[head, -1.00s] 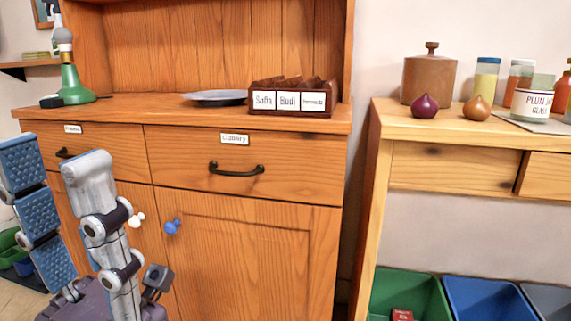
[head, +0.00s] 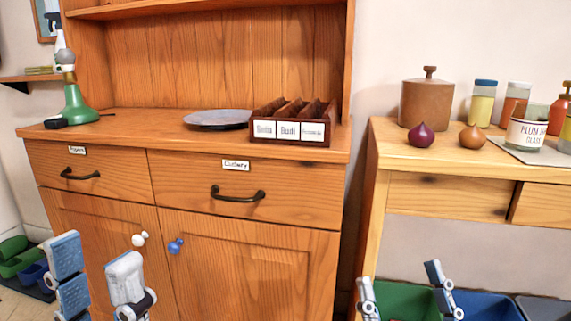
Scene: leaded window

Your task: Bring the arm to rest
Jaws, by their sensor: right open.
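My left gripper (head: 95,265) is at the bottom left, in front of the dresser's lower left door. Its two fingers stand apart, with blue pads showing on one, and I see nothing between them. My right gripper (head: 400,279) is at the bottom edge, in front of the green bin (head: 392,299). Its fingers are wide apart and nothing shows between them. The rest of both arms is below the picture.
The wooden dresser (head: 250,240) bears a grey plate (head: 217,119), a labelled divided box (head: 292,125) and a green-based lamp (head: 75,103). The side table (head: 450,200) bears jars, an onion (head: 421,135) and a canister (head: 427,101). A blue bin (head: 485,308) stands below.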

